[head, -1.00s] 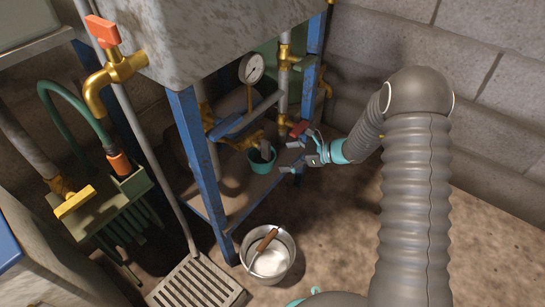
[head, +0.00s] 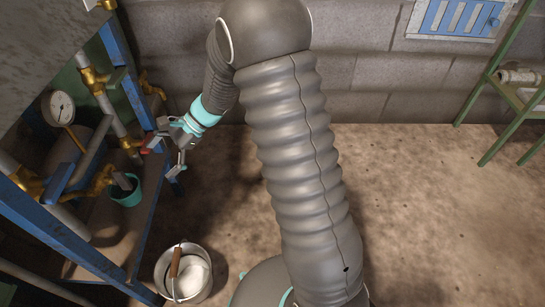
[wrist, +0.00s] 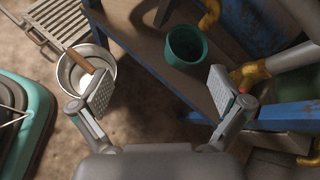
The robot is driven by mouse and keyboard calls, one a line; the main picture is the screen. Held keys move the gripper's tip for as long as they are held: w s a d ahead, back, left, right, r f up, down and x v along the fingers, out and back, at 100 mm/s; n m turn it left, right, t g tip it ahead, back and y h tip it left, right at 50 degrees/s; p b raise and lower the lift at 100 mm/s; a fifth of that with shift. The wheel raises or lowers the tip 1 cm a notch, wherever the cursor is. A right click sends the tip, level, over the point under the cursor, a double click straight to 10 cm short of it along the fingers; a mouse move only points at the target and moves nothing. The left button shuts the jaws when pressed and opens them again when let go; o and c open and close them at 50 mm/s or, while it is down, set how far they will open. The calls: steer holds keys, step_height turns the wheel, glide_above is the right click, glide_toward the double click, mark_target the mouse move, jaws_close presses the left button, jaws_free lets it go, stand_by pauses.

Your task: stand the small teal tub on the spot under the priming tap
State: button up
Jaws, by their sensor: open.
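The small teal tub (head: 127,195) stands upright on the low shelf inside the blue frame. It also shows in the wrist view (wrist: 182,55), past my fingertips, where its inside looks empty. In the head view a brass tap (head: 100,180) with a grey end piece sits right at the tub, its end over or in front of the tub's rim; I cannot tell whether they touch. The marked spot is not visible. My gripper (head: 165,156) is open and empty, to the right of the tub and apart from it. In the wrist view the gap between the fingertips (wrist: 160,92) is clear.
A metal bucket (head: 161,279) with a wooden-gripped handle stands on the floor in front of the frame. A blue post (head: 124,75) and a red valve handle (head: 149,144) are close to my gripper. A green rack (head: 500,105) stands far right. Open floor lies right of my arm.

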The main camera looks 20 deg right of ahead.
steer(key=s+d+r+n+t+h, duration=0.3)
steer(key=s+d+r+n+h, duration=0.2)
steer(key=s+d+r, duration=0.3)
steer(key=s+d+r+n+t+h, duration=0.3)
steer(key=s+d+r+n+h, duration=0.3)
steer(key=s+d, duration=0.8)
steer(key=shift+s+r+n+t, duration=0.3)
steer(key=shift+s+r+n, duration=0.65)
steer(key=shift+s, duration=0.2)
